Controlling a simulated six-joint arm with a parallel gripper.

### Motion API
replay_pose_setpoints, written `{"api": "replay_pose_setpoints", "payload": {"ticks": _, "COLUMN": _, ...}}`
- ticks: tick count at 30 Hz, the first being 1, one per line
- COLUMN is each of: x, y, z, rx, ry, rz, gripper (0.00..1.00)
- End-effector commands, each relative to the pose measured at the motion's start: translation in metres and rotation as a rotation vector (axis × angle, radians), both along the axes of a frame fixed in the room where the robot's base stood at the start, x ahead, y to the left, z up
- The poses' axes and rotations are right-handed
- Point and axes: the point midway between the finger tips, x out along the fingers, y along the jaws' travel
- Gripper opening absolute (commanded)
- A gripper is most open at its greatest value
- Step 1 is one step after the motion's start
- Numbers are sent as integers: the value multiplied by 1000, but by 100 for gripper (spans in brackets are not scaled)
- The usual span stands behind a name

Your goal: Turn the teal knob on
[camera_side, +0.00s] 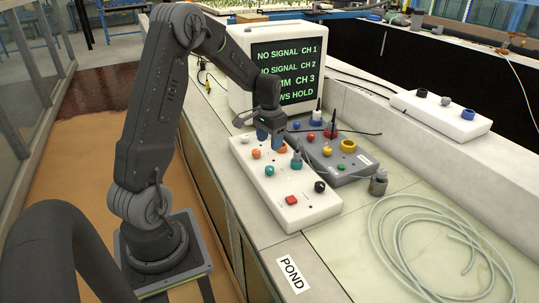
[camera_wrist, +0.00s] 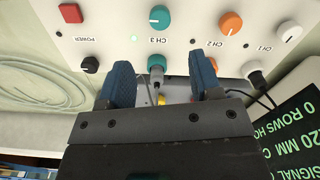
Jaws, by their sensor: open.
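The teal knob (camera_side: 269,170) stands on the white control box (camera_side: 268,201), in the CH 3 column. In the wrist view the teal knob (camera_wrist: 160,17) is near the top, beyond my fingertips, with a pale pointer mark. A teal socket (camera_wrist: 156,62) with a grey plug and cable lies below it; the plug also shows in the side view (camera_side: 296,161). My gripper (camera_side: 270,142) is open above the far part of the box. In the wrist view its blue fingers (camera_wrist: 161,72) flank the teal socket at image level, apart from the teal knob. Nothing is held.
The box also bears an orange knob (camera_wrist: 230,23), a white knob (camera_wrist: 289,30), a black POWER knob (camera_wrist: 90,65) and a red button (camera_wrist: 70,12). A grey box (camera_side: 350,163), monitor (camera_side: 285,70) and coiled hose (camera_side: 440,245) stand around.

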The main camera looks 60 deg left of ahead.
Motion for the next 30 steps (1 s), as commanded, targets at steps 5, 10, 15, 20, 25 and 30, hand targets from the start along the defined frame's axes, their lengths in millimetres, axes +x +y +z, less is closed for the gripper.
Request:
{"api": "replay_pose_setpoints", "payload": {"ticks": 5, "x": 0, "y": 0, "z": 24, "rx": 1, "ry": -1, "rz": 0, "gripper": 58}}
{"api": "replay_pose_setpoints", "payload": {"ticks": 10, "x": 0, "y": 0, "z": 32, "rx": 0, "ry": 0, "rz": 0, "gripper": 58}}
{"api": "replay_pose_setpoints", "payload": {"ticks": 15, "x": 0, "y": 0, "z": 32, "rx": 0, "ry": 1, "rz": 0, "gripper": 58}}
{"api": "replay_pose_setpoints", "payload": {"ticks": 20, "x": 0, "y": -3, "z": 35, "rx": 2, "ry": -4, "rz": -3, "gripper": 58}}
{"api": "replay_pose_setpoints", "payload": {"ticks": 25, "x": -2, "y": -40, "z": 67, "rx": 33, "ry": -49, "rz": -34, "gripper": 58}}
{"api": "replay_pose_setpoints", "payload": {"ticks": 30, "x": -22, "y": -112, "z": 117, "rx": 75, "ry": -145, "rz": -89, "gripper": 58}}
